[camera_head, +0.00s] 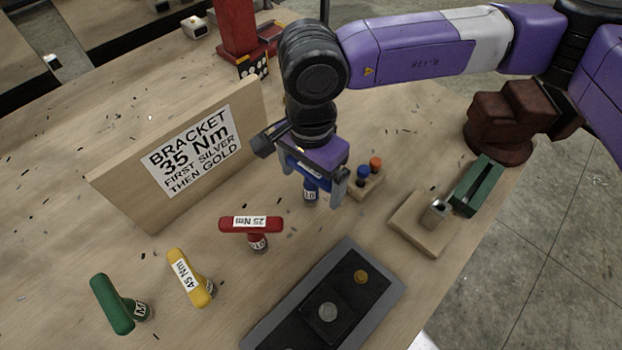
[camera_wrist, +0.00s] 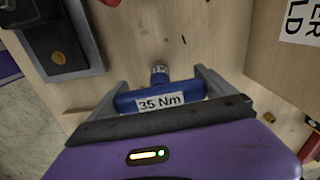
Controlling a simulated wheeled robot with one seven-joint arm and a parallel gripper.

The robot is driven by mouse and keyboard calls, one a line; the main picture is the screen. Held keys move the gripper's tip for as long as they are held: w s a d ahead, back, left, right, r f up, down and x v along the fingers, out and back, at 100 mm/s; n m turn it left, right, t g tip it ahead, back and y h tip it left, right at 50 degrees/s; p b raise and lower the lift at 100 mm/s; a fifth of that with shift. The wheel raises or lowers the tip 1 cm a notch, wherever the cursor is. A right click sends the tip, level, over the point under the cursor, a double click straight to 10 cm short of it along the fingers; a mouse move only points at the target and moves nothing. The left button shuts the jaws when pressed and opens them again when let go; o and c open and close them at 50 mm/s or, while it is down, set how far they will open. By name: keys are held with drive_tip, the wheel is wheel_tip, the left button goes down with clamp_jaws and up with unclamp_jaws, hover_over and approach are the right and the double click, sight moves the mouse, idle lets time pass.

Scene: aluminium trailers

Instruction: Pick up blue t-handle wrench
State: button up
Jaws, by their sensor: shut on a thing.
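The blue t-handle wrench (camera_head: 310,190) stands upright on the wooden table, with my gripper (camera_head: 317,184) over its handle. In the wrist view the blue wrench (camera_wrist: 158,95) has a handle labelled "35 Nm" lying between the two grey fingers of my gripper (camera_wrist: 160,90). My gripper is shut on the handle. In the head view my gripper hides most of the handle; the lower shaft shows beneath. I cannot tell whether its tip touches the table.
A red wrench (camera_head: 251,226), a yellow wrench (camera_head: 187,277) and a green wrench (camera_head: 113,305) stand to the left. A sign board (camera_head: 193,150) is behind them. A grey tray (camera_head: 284,312) is in front.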

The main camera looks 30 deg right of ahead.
wheel_tip(320, 180, up, 19)
drive_tip(key=b, duration=0.1)
drive_tip(key=shift+r, duration=0.2)
idle(0.3)
drive_tip(key=shift+f+b, duration=0.1)
drive_tip(key=shift+b, duration=0.2)
